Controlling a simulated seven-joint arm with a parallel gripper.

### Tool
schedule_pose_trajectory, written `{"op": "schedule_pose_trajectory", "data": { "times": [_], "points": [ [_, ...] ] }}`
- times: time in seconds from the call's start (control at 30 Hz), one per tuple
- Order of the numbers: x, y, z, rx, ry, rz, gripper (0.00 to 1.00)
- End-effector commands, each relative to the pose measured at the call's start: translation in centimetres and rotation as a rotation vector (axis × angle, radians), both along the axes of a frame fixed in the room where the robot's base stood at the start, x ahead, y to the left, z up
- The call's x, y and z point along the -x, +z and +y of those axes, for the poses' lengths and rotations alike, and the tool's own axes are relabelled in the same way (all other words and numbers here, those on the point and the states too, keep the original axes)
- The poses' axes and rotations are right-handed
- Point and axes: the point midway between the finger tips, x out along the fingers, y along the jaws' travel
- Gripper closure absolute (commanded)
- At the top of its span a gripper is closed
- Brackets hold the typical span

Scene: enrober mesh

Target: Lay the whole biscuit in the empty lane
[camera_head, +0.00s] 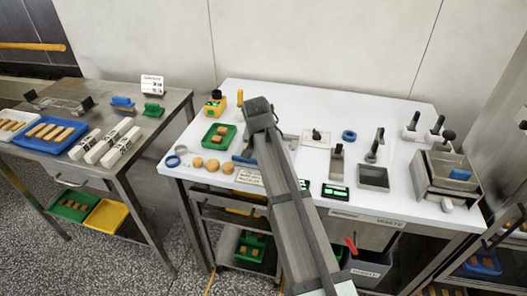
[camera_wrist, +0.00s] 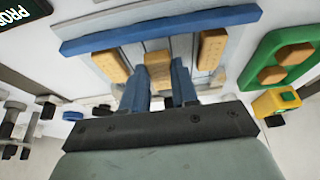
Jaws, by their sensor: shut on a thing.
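My gripper (camera_wrist: 159,76) has two blue fingers, shut on a tan rectangular biscuit (camera_wrist: 158,62) in the wrist view. The held biscuit is over the middle of a pale slatted mesh (camera_wrist: 137,47) with blue rails. A second biscuit (camera_wrist: 112,67) lies to its left and a third biscuit (camera_wrist: 212,49) to its right, with bare mesh between. I cannot tell whether the held biscuit touches the mesh. In the head view my arm hides the gripper, the held biscuit and most of the mesh; a blue rail (camera_head: 244,161) shows beside the arm.
A green tray (camera_wrist: 258,68) with brown pieces is close at the right in the wrist view; it also shows in the head view (camera_head: 231,131). A yellow device (camera_wrist: 271,103) stands near it. Several round biscuits lie at the table's front left. A metal pan (camera_head: 373,179) is at the right.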

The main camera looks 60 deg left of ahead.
Motion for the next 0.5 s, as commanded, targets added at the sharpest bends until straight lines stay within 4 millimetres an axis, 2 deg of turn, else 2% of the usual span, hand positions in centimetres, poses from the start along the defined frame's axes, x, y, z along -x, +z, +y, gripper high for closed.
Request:
{"op": "schedule_pose_trajectory", "data": {
  "times": [0.13,0.5],
  "points": [
    [0.0,-1.8,0.0,0.001,0.000,0.001,0.88],
    [0.0,-2.0,0.0,0.000,0.000,0.000,0.88]
  ]
}}
